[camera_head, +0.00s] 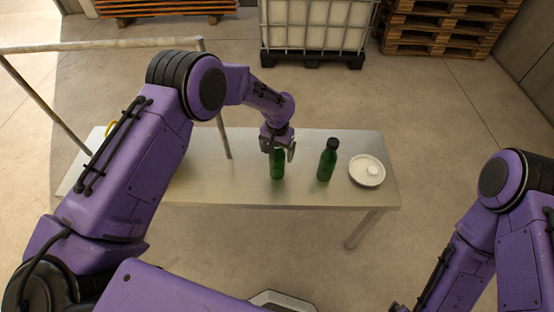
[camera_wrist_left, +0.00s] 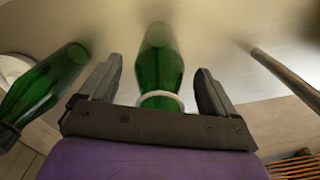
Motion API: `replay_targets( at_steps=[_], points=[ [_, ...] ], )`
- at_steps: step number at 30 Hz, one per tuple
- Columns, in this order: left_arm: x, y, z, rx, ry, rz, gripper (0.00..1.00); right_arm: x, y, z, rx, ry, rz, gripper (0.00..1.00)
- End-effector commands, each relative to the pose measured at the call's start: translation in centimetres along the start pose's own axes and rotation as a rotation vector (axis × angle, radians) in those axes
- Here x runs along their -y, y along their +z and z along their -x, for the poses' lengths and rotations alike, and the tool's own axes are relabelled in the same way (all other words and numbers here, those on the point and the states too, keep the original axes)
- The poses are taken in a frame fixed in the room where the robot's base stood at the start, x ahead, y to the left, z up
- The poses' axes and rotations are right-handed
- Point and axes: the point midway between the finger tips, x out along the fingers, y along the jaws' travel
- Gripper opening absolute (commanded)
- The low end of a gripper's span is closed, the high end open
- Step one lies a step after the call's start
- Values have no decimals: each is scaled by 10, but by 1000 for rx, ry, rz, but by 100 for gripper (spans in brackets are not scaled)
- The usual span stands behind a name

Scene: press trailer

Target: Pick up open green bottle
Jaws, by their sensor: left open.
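An open green bottle (camera_head: 277,166) stands upright on the metal table, with my left gripper (camera_head: 278,146) at its top. In the left wrist view the green bottle (camera_wrist_left: 160,62) lies between the two fingers of my left gripper (camera_wrist_left: 152,92), its pale rim towards the palm. The fingers are open, with a gap on each side of the bottle. A second green bottle (camera_head: 327,160) with a dark cap stands to the right. It also shows at the left of the left wrist view (camera_wrist_left: 40,88). My right gripper is not clearly visible in the head view.
The metal table (camera_head: 220,185) carries a white plate (camera_head: 367,170) with a small white item right of the capped bottle. A metal frame (camera_head: 110,45) rises at the table's left. A white caged tank (camera_head: 315,28) and stacked pallets (camera_head: 440,30) stand behind.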

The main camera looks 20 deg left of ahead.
Motion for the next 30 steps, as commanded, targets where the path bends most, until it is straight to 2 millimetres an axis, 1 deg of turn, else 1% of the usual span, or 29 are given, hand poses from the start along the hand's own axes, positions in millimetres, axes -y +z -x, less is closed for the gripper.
replay_targets(
  at_steps=[2,3,5,6,8,9,11,12,19,23,26,30],
  points=[
    [0,0,0,0,0,0,90,0,0,0,0,0,0,94],
    [0,0,0,0,0,0,87,0,0,0,0,0,0,94],
    [0,0,0,0,0,0,68,0,0,0,0,0,0,94],
    [0,0,0,0,0,0,55,0,0,0,0,0,0,94],
    [0,0,0,0,0,0,35,0,0,0,0,0,0,94],
    [0,0,0,0,0,0,22,0,0,0,0,0,0,94],
    [0,0,0,0,0,0,3,0,0,0,0,0,0,94],
    [0,0,1,-1,0,0,0,0,0,0,0,0,0,94],
    [0,-1,2,-2,0,0,0,0,0,-1,0,0,0,94],
    [0,-1,11,-3,0,1,0,1,3,-6,0,0,0,94],
    [0,-2,29,-6,-1,0,0,1,6,-15,0,0,0,94],
    [-19,22,68,-5,-2,-4,0,2,7,-17,0,0,0,94]
  ],
)
